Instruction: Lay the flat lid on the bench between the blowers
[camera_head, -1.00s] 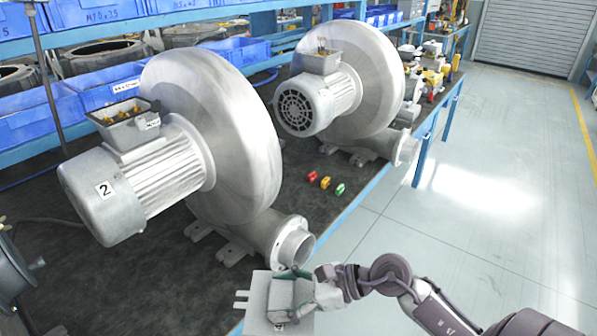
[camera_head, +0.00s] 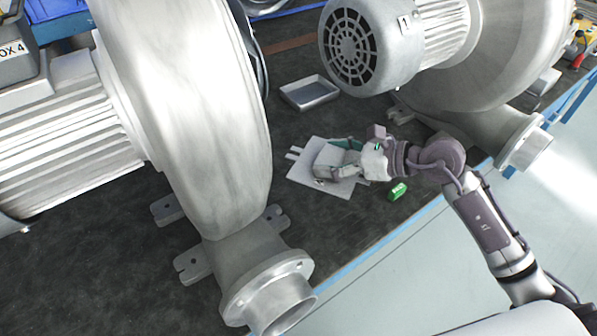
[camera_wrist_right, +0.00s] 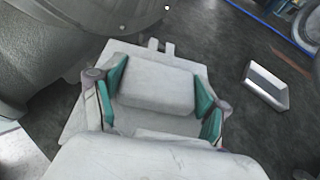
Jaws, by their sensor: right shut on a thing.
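The flat lid (camera_head: 303,167) is a pale grey plate with two small tabs on one edge and a raised block on its top. It lies level in the gap between the two blowers, at or just above the dark bench (camera_head: 250,300); I cannot tell if it touches. My right gripper (camera_head: 338,163) is shut on the lid's raised block. In the right wrist view the lid (camera_wrist_right: 80,122) shows below the gripper (camera_wrist_right: 160,88), with a green-padded finger on each side of the block. The near blower (camera_head: 205,110) and the far blower (camera_head: 470,60) stand either side. My left gripper is not in view.
A shallow metal tray (camera_head: 310,92) lies behind the lid, between the blowers. A green block (camera_head: 397,191) lies by the bench's front edge, near my right gripper. The near blower's outlet flange (camera_head: 270,285) juts towards the edge. Bare bench lies around the lid.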

